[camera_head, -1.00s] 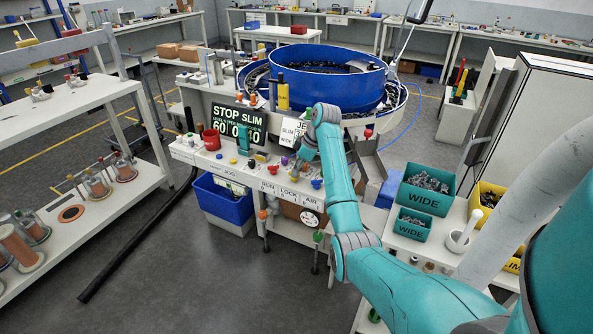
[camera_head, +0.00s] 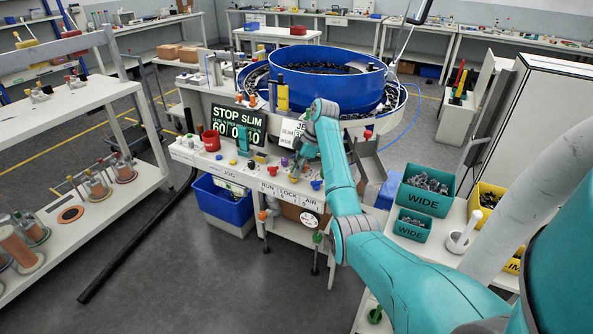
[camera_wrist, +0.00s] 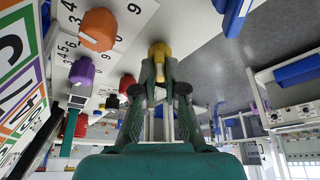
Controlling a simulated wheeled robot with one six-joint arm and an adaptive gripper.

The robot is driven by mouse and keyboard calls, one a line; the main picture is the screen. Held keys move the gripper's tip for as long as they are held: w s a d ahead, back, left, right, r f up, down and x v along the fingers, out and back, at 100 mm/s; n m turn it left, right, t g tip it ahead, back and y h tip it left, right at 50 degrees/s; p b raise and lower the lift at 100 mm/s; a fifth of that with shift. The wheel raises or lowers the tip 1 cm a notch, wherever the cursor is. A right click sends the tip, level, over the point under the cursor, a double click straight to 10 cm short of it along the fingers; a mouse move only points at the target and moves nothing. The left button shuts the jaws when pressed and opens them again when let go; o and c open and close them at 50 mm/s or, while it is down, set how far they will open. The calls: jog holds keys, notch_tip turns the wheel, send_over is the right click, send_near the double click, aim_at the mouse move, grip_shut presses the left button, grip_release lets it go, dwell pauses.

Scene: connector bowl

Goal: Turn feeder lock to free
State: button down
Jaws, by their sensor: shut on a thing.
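The feeder panel (camera_head: 222,172) is the pale front ledge of the machine, with coloured knobs above the labels RUN, LOCK and AIR. My gripper (camera_wrist: 159,72) reaches down to this ledge near the LOCK label (camera_head: 288,193). In the wrist view its fingers are shut on a yellow knob (camera_wrist: 158,50), which shows at the fingertips. In the head view my gripper (camera_head: 296,172) and arm partly cover this area, so the turn of the knob cannot be read there.
Near my gripper in the wrist view are an orange knob (camera_wrist: 98,28), a purple knob (camera_wrist: 82,71) and a red knob (camera_wrist: 127,82). A screen (camera_head: 238,122) reads STOP SLIM. The blue bowl (camera_head: 330,85) stands behind. Green WIDE bins (camera_head: 424,200) stand right of my arm.

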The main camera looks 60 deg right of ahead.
jog(key=c, duration=1.2)
grip_release()
jog(key=shift+c, duration=0.2)
